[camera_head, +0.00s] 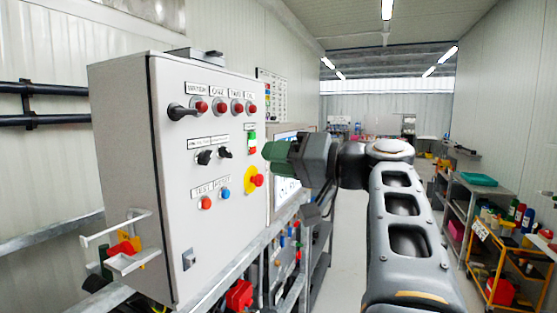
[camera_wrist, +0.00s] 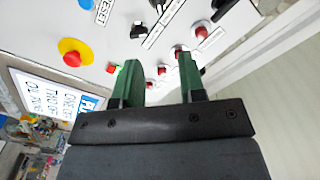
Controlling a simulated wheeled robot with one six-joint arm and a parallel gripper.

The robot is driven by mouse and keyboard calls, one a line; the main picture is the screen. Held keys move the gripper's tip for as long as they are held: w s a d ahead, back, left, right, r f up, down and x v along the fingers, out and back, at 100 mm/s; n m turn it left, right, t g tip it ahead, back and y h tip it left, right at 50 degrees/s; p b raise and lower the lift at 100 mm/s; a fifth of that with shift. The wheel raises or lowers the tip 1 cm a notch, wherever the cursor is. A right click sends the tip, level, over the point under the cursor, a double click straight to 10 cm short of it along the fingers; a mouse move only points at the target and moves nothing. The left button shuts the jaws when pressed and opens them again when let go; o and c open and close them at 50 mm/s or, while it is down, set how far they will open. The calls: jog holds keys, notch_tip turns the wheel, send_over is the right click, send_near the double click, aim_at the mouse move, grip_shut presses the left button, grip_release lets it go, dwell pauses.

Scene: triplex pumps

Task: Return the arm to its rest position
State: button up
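My gripper (camera_head: 266,151) is stretched out toward the right part of the control cabinet's front panel (camera_head: 180,235). It is near the green and red push button (camera_head: 252,142) and above the yellow-ringed red emergency stop (camera_head: 257,180). In the wrist view its two green fingers (camera_wrist: 158,72) stand apart with nothing held between them. The panel fills the top of that view, with the emergency stop (camera_wrist: 72,58) at the left and several red lamps beyond the fingers. Whether the fingertips touch the panel cannot be told. My arm reaches up from the lower right in the head view.
A metal rail frame (camera_head: 225,280) runs under the cabinet. A screen (camera_head: 286,190) stands behind my gripper. Shelves (camera_head: 480,190) and a yellow cart (camera_head: 492,255) with bottles line the right side. Open floor (camera_head: 345,250) lies between the frame and my arm.

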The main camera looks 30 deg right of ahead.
dwell(0.3)
jog(key=w+d+f+m+g+h, duration=0.1)
jog(key=d+f+m+h, duration=0.15)
jog(key=f, duration=0.25)
jog(key=w+d+f+m+h, duration=0.1)
jog(key=d+f+m+h, duration=0.1)
jog(key=f+m, duration=0.15)
notch_tip(320, 180, down, 18)
jog(key=s+a+g+h+p, duration=0.2)
jog(key=a+g+h+p, duration=0.15)
jog(key=g, duration=0.25)
jog(key=s+a+f+n+g+h+p, duration=0.2)
jog(key=s+a+f+n+g+p, duration=0.2)
jog(key=s+a+f+n, duration=0.2)
jog(key=a+f+n, duration=0.1)
jog(key=a+n, duration=0.1)
jog(key=a, duration=0.1)
jog(key=shift+s+a+h, duration=0.15)
jog(key=shift+a+h, duration=0.05)
jog(key=shift+h, duration=0.1)
grip_shut()
dwell(1.2)
